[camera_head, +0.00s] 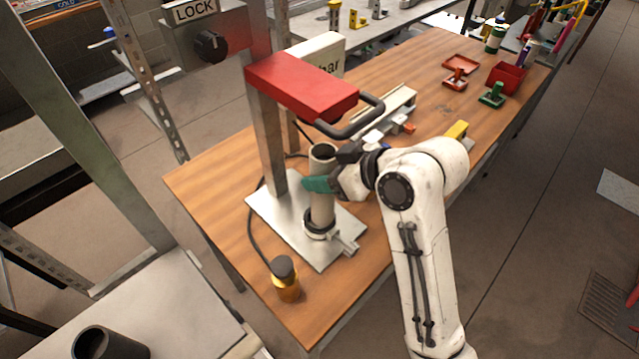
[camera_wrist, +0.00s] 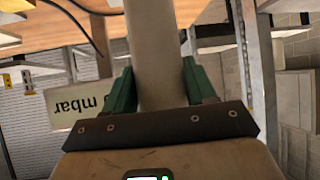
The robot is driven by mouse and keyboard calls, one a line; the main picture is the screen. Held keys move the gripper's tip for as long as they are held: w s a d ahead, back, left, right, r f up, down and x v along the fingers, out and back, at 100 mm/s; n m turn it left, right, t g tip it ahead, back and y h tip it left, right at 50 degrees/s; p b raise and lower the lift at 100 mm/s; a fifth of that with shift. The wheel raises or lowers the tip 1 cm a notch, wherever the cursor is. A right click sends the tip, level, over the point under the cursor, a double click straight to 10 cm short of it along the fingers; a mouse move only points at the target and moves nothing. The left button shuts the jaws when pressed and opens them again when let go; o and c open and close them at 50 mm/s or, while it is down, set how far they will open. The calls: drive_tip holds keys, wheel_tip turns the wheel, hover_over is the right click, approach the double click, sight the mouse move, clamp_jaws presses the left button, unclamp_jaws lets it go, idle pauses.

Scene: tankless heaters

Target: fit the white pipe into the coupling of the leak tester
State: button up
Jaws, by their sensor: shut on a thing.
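The white pipe (camera_head: 321,208) stands upright on the leak tester's metal base plate (camera_head: 262,206), with its lower end at the dark ring of the coupling (camera_head: 319,223). Whether it is seated inside the ring or only at its mouth, I cannot tell. The tester's red head (camera_head: 300,84) is on a metal post behind and above the pipe. My gripper (camera_head: 318,184) is shut on the upper part of the pipe, its green fingers on either side. In the wrist view the pipe (camera_wrist: 153,60) runs between the green fingers (camera_wrist: 155,85).
A sign reading "mbar" (camera_wrist: 75,105) stands behind the tester. A LOCK knob (camera_head: 210,46) is upper left. Red and green tools and a red bin (camera_head: 507,77) lie farther back on the wooden table (camera_head: 215,165).

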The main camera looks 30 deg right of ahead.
drive_tip(key=shift+w+a+f+p, duration=0.1)
drive_tip(key=shift+f+p, duration=0.05)
drive_tip(key=shift+f, duration=0.55)
drive_tip(key=shift+w+a+f+p, duration=0.1)
drive_tip(key=shift+w+a+f, duration=0.05)
drive_tip(key=shift+f, duration=0.6)
drive_tip(key=shift+w+a+f+p, duration=0.1)
drive_tip(key=shift+f+p, duration=0.05)
drive_tip(key=shift+f, duration=0.55)
drive_tip(key=o, duration=1.4)
drive_tip(key=shift+f, duration=0.15)
drive_tip(key=shift+o, duration=0.2)
